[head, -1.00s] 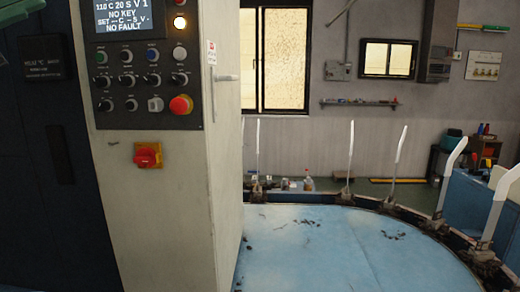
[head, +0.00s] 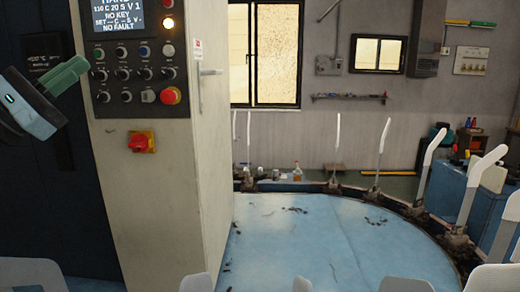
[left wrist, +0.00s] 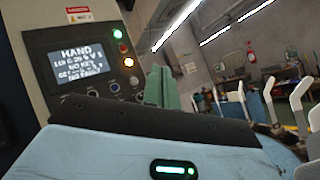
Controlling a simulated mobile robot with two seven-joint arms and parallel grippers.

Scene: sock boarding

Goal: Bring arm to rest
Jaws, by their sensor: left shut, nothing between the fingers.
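My left gripper (head: 76,68) is in the upper left of the head view, with green fingers closed together and nothing between them. It is in front of the machine's dark side panel, just left of the control panel (head: 140,55), and I cannot tell whether it touches. In the left wrist view the green fingers (left wrist: 160,86) stand upright and together, with the control panel (left wrist: 85,62) behind them to the left. My right gripper is not in view.
A red emergency button (head: 171,96) and a red rotary switch (head: 139,141) are on the cabinet. The round blue table (head: 300,245) has white upright boards (head: 381,138) around its rim. Several pale board tops line the bottom edge. Dark bits lie on the table.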

